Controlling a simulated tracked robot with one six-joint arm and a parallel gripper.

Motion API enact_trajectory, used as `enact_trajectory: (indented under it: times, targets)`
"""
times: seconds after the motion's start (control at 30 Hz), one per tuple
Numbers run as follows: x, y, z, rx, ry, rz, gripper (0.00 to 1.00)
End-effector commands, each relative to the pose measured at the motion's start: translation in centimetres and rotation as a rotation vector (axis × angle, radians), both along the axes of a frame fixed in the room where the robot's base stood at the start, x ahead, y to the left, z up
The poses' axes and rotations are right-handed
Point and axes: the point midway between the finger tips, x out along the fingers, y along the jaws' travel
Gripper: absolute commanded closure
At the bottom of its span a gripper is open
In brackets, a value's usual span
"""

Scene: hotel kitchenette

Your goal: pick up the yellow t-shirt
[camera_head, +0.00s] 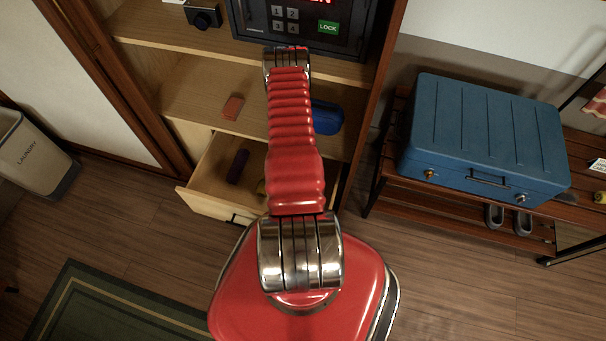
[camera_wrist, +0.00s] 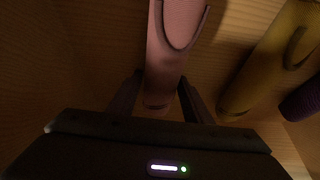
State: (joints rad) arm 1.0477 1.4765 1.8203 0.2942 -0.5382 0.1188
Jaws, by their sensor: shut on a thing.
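In the wrist view, my gripper (camera_wrist: 160,80) is shut on a pink rolled t-shirt (camera_wrist: 165,60), with one finger on each side of it. The yellow t-shirt (camera_wrist: 268,65), also rolled, lies to the right, apart from the fingers. A dark purple roll (camera_wrist: 302,99) shows at the far right edge. In the head view, the open drawer (camera_head: 204,201) holds the purple roll (camera_head: 237,166), and a small bit of the yellow t-shirt (camera_head: 261,187) shows beside my arm. My arm hides the gripper and the pink t-shirt there.
Above the drawer, a shelf holds an orange-brown block (camera_head: 233,106) and a blue case (camera_head: 327,117). A safe (camera_head: 345,38) and a black camera (camera_head: 203,15) stand higher up. A blue suitcase (camera_head: 484,135) rests on a bench at right. A laundry bin (camera_head: 32,155) stands at left.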

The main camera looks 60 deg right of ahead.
Motion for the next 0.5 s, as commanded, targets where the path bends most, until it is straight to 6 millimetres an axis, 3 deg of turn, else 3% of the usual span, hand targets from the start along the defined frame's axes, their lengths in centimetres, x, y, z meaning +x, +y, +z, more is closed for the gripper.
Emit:
enact_trajectory:
  times: [0.07, 0.1, 0.33, 0.5]
  targets:
    - [-0.01, 0.01, -0.19, 0.000, 0.000, 0.000, 0.81]
    - [-0.01, 0.01, -0.18, 0.000, 0.000, 0.000, 0.53]
    - [-0.02, 0.00, -0.16, 0.000, 0.000, 0.000, 0.37]
    - [-0.03, -0.01, -0.16, 0.000, 0.000, -0.001, 0.36]
